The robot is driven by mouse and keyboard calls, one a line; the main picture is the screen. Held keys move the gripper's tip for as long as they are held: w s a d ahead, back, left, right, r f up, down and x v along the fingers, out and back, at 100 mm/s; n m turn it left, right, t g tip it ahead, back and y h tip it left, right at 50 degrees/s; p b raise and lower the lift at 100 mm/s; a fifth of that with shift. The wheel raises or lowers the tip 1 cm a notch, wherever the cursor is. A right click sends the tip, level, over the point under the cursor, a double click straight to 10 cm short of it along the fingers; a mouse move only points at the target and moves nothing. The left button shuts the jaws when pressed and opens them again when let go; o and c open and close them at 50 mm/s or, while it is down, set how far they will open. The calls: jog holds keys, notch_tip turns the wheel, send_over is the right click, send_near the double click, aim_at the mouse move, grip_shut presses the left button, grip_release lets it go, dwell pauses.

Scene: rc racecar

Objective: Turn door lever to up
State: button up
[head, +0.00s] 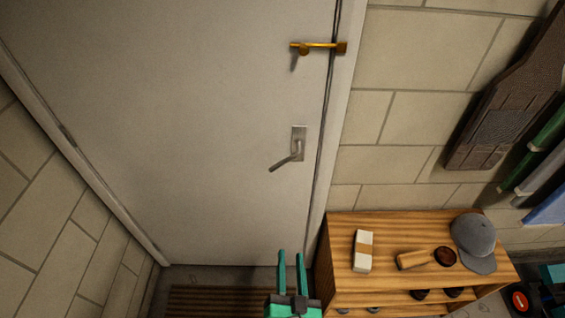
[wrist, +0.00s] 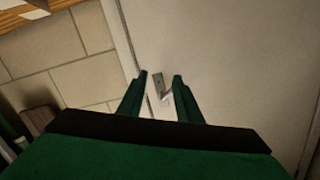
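The door lever (head: 286,160) is a grey metal handle on a rectangular plate near the right edge of the pale door (head: 190,110). It slants down to the left from its plate. My gripper (head: 291,254) is green and shows at the bottom of the head view, below the lever and apart from it. Its two fingers are spread with nothing between them. In the wrist view the lever (wrist: 161,88) shows beyond the gap between the fingertips (wrist: 163,77). A brass latch (head: 318,46) sits higher on the door's right edge.
A wooden shelf unit (head: 390,235) stands right of the door, holding a white block (head: 362,250), a brush (head: 425,258) and a grey cap (head: 474,240). A slatted mat (head: 215,300) lies at the door's foot. The block wall (head: 415,120) borders the door.

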jog(key=w+r+m, duration=0.1)
jog(key=w+r, duration=0.2)
jog(key=w, duration=0.4)
jog(key=m+t+y, duration=0.1)
jog(key=m+y, duration=0.1)
send_near(282, 161)
jog(key=w, duration=0.6)
jog(key=w+a+f, duration=0.1)
jog(key=w, duration=0.3)
jog(key=shift+w+a+f, duration=0.1)
jog(key=shift+c, duration=0.4)
